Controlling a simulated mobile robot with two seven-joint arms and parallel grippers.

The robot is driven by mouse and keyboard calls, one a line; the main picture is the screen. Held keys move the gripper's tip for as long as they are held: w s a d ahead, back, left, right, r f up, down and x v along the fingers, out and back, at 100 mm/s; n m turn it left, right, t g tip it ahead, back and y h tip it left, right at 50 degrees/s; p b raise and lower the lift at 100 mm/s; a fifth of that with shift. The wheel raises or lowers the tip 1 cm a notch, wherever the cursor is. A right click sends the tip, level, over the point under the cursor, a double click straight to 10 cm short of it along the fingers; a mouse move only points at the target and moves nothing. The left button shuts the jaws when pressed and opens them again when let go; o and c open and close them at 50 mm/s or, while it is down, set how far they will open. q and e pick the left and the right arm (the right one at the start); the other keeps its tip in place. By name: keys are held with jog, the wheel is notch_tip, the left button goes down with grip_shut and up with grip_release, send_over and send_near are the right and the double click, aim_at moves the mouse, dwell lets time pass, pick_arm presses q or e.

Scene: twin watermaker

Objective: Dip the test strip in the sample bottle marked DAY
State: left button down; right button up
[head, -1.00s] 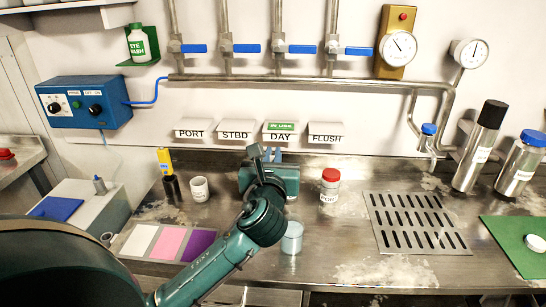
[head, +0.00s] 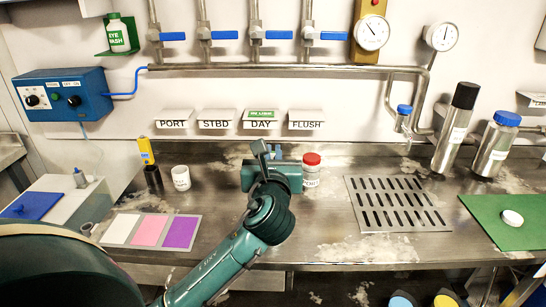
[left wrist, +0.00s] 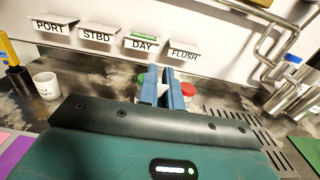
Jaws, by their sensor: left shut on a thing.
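My left gripper (head: 277,153) is over the back of the steel bench, its blue fingers pointing at the wall below the DAY sign (head: 261,124). In the left wrist view the fingers (left wrist: 161,88) are shut on a pale piece, apparently the test strip, mostly hidden. A red-capped sample bottle (head: 312,172) stands just right of the gripper; its label is partly covered. Its red cap (left wrist: 189,89) shows beside the fingers in the left wrist view. A green patch (left wrist: 139,78) shows behind the left finger, too covered to identify. No DAY-marked bottle is readable. My right gripper is not in view.
A white cup (head: 181,178) and a yellow-and-black tool (head: 148,163) stand left. A colour card (head: 150,230) lies at front left. A drain grate (head: 397,204), steel bottles (head: 455,128) and a green mat (head: 510,225) are right. Bare bench lies before the red-capped bottle.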

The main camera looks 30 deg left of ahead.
pick_arm(q)
jog(key=shift+f+b, duration=0.4)
jog(key=shift+f, duration=0.95)
jog(key=shift+f+b, duration=0.85)
jog(key=shift+f, duration=0.6)
jog(key=shift+f+b, duration=0.6)
jog(key=shift+f, duration=0.9)
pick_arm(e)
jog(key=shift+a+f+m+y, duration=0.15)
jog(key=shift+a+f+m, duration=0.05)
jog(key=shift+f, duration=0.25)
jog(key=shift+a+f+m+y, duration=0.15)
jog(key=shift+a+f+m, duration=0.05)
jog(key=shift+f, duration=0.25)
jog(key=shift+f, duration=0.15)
